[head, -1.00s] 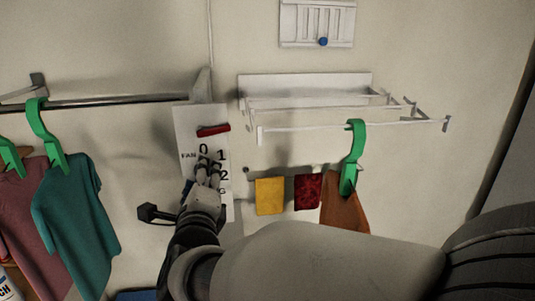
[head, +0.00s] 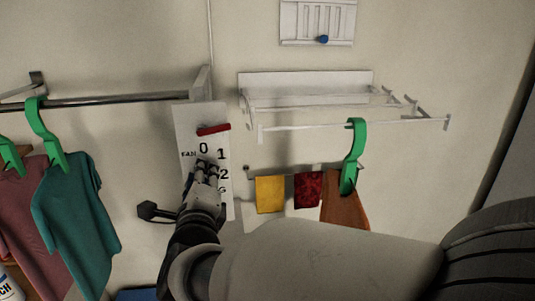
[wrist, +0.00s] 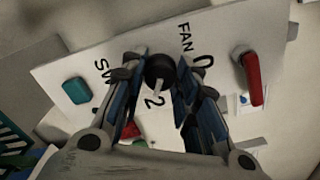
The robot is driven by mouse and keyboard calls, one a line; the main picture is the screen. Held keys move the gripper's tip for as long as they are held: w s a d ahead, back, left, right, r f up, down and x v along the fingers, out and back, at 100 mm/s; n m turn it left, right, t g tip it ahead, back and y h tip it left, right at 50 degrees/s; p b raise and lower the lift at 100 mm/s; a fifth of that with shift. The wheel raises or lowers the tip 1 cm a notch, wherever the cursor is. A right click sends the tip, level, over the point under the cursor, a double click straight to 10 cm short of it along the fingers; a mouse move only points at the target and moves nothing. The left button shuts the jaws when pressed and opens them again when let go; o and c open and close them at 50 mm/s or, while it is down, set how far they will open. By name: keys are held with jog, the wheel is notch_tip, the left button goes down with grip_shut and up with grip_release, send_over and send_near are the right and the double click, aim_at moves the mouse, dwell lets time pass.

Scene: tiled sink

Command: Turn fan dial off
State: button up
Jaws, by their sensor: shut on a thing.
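The white fan panel (head: 188,125) is on the wall left of centre in the head view, with the word FAN and the numerals 0, 1 and 2. In the wrist view, the black round fan dial (wrist: 160,70) is between my fingertips. A pale pointer-like strip on it runs down toward the 2. My gripper (head: 207,168) is at the panel below the 0, shut on the dial, with a finger on each side in the wrist view (wrist: 158,76). The dial is hidden behind my fingers in the head view.
A red switch (head: 213,130) sits above the dial, and a teal button (wrist: 76,90) is on the panel's other end. A black knobbed rod (head: 150,211) sticks out at left. Clothes hang from a rail (head: 120,102); a white drying rack (head: 305,84) is at right.

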jog(key=shift+n, duration=0.4)
jog(key=shift+c, duration=0.5)
jog(key=shift+r+n+p, duration=0.1)
jog(key=shift+n+p, duration=1.7)
jog(key=shift+n, duration=9.8)
jog(key=o, duration=1.1)
